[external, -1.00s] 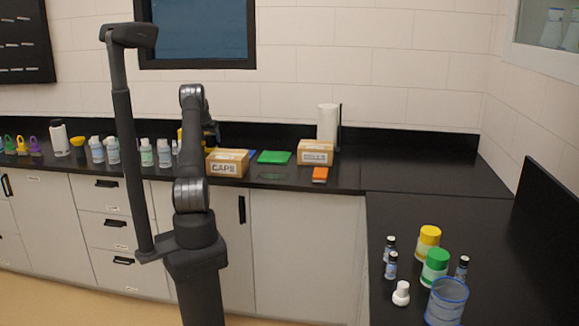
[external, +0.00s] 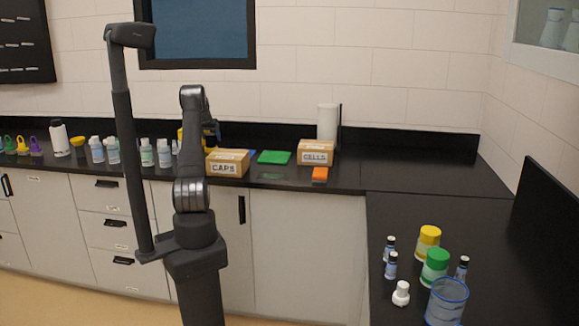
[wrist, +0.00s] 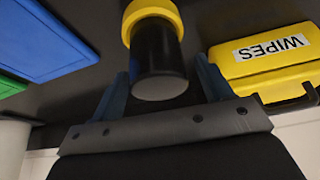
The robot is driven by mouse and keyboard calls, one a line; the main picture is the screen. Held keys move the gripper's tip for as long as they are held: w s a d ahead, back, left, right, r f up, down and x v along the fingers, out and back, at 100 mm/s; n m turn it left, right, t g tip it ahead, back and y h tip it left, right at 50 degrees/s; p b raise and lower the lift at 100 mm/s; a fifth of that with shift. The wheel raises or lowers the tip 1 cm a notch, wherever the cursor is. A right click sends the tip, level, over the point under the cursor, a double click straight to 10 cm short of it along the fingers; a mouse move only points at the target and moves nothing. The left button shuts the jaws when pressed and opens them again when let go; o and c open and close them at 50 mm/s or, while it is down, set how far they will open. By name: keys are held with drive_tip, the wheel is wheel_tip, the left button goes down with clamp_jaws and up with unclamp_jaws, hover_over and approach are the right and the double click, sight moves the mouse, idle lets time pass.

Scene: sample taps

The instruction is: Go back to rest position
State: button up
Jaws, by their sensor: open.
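My gripper (wrist: 162,68) is open, its two blue fingers spread apart. In the wrist view a black cylinder with a yellow collar (wrist: 160,62) shows between and beyond the fingers, with visible gaps on both sides. In the external view my arm rises in front of the back counter and bends down toward it, with my gripper (external: 212,134) just above and behind the CAPS box (external: 228,163). The fingertips are partly hidden there by the arm and the box.
A yellow WIPES case (wrist: 265,62) lies right of the fingers in the wrist view; a blue flat item (wrist: 45,40) lies left. The CELLS box (external: 315,152), green mat (external: 273,157) and several bottles (external: 146,153) line the counter. The right counter's back part is clear.

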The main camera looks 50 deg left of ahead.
drive_tip(key=shift+f, duration=0.85)
drive_tip(key=v, duration=1.1)
drive_tip(key=x, duration=1.1)
drive_tip(key=shift+f, duration=0.45)
wheel_tip(320, 180, up, 5)
drive_tip(key=shift+w+d+r, duration=0.1)
drive_tip(key=w+d+r, duration=0.6)
drive_tip(key=d+r, duration=0.1)
drive_tip(key=d, duration=0.3)
drive_tip(key=w+d+f+m+h, duration=0.1)
drive_tip(key=w+d+m, duration=0.2)
drive_tip(key=w+d, duration=0.85)
drive_tip(key=w+d+m+h, duration=0.1)
drive_tip(key=w+d+m, duration=0.1)
drive_tip(key=w+d, duration=0.9)
drive_tip(key=w+d+m+h, duration=0.1)
drive_tip(key=d+m, duration=0.1)
drive_tip(key=d, duration=1.5)
drive_tip(key=w+d+f+m+t, duration=0.1)
drive_tip(key=w+d+m, duration=0.1)
drive_tip(key=d, duration=1.4)
drive_tip(key=shift+w+d+m+h, duration=0.15)
drive_tip(key=shift+d+m+h, duration=0.25)
drive_tip(key=shift+m, duration=0.3)
